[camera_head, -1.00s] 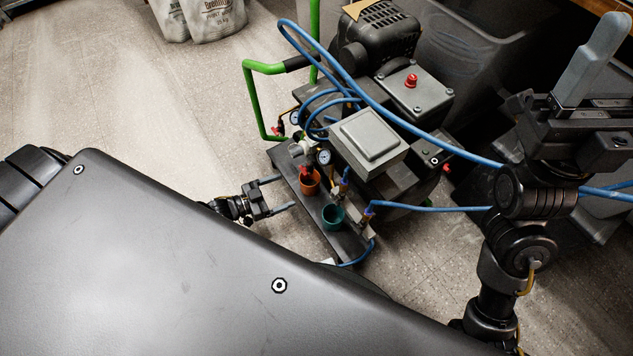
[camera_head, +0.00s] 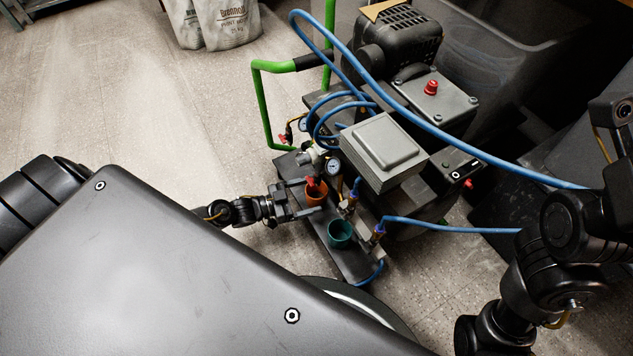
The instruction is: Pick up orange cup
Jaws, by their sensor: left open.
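The orange cup (camera_head: 316,198) stands on the dark shelf plate (camera_head: 357,262) of the compressor, with a red part showing at its top. My left gripper (camera_head: 303,199) reaches in from the left and is open. Its fingers point right and are at the cup, one towards the far side and one towards the near side. I cannot tell whether they touch it. A teal cup (camera_head: 340,234) stands on the same plate, nearer to me. My right arm is at the right edge; its gripper is out of the picture.
The compressor has a grey box (camera_head: 383,150), gauges, valves and blue hoses (camera_head: 450,136) close behind the cups. A green handle (camera_head: 262,105) rises at its left. White bags (camera_head: 228,22) stand at the back. The floor on the left is clear.

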